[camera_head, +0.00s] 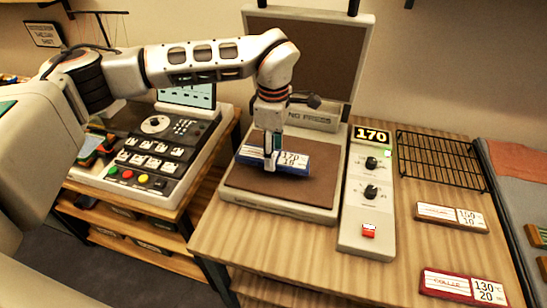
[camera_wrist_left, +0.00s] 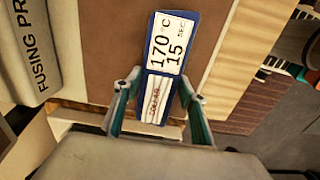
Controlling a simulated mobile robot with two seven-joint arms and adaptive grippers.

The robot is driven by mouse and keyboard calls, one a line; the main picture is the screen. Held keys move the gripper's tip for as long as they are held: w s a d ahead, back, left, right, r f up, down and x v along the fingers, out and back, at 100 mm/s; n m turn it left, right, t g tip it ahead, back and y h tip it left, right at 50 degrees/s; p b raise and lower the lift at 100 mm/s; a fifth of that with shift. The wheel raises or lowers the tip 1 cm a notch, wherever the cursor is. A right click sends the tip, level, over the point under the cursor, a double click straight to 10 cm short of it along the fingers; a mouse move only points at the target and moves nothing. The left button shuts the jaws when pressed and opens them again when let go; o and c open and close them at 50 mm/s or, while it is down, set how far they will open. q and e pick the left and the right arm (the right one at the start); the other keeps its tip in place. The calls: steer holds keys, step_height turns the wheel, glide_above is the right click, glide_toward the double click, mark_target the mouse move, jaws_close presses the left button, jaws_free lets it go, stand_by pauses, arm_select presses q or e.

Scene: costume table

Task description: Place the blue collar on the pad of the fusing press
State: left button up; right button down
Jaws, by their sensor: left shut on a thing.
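The blue collar (camera_head: 297,161) is a flat blue-edged piece with a white label; in the left wrist view (camera_wrist_left: 171,62) the label reads 170 °C, 15 sec. My left gripper (camera_head: 271,156) is shut on it, with a finger on each side in the left wrist view (camera_wrist_left: 158,93). The collar is over the brown pad (camera_head: 295,190) of the fusing press, towards its back left part. I cannot tell whether it touches the pad. The press lid (camera_head: 315,60) stands open behind. My right gripper is not in view.
The press control panel (camera_head: 367,215) shows 170 and has a red switch. A wire rack (camera_head: 440,160), a brown collar (camera_head: 437,213) and a red collar (camera_head: 447,285) lie to the right. A machine with buttons (camera_head: 150,155) stands left. The pad's front is clear.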

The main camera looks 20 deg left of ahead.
arm_select(q)
step_height(320, 180, down, 2)
steer(key=shift+f, duration=0.25)
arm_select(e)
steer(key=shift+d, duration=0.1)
arm_select(q)
steer(key=shift+f, duration=0.15)
steer(key=o, duration=1.1)
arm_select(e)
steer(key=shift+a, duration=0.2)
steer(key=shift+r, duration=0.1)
arm_select(q)
step_height(320, 180, up, 11)
steer(key=shift+f+b, duration=0.1)
steer(key=shift+b, duration=0.55)
steer(key=shift+r, duration=0.7)
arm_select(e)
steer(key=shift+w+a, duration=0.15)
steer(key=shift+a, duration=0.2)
